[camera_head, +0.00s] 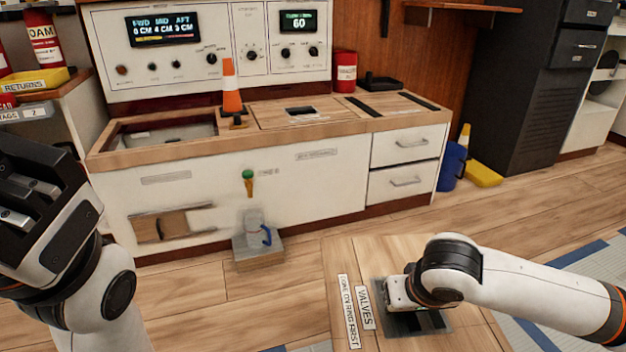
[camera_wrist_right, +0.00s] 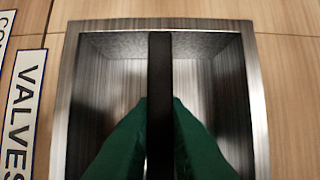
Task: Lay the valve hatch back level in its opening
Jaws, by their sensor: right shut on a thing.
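The valve hatch (camera_head: 345,262) is a pale wooden floor panel at the bottom of the head view, labelled VALVES. A square metal recess with a black bar (camera_wrist_right: 160,65) across it is set in the panel; the recess rim (camera_wrist_right: 72,110) fills the right wrist view. My right gripper (camera_head: 405,305) reaches down into this recess. Its green fingers (camera_wrist_right: 160,135) are shut on the black bar, one on each side. Whether the hatch lies level or is raised cannot be told, and its opening is not visible. My left gripper (camera_head: 28,200) is raised at the left, away from the hatch.
A white console cabinet (camera_head: 300,185) with displays stands behind. An orange cone (camera_head: 231,88) is on its counter. A grey block (camera_head: 258,253) with a blue-handled fitting stands on the floor before it. Open wooden floor (camera_head: 200,310) lies left of the hatch.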

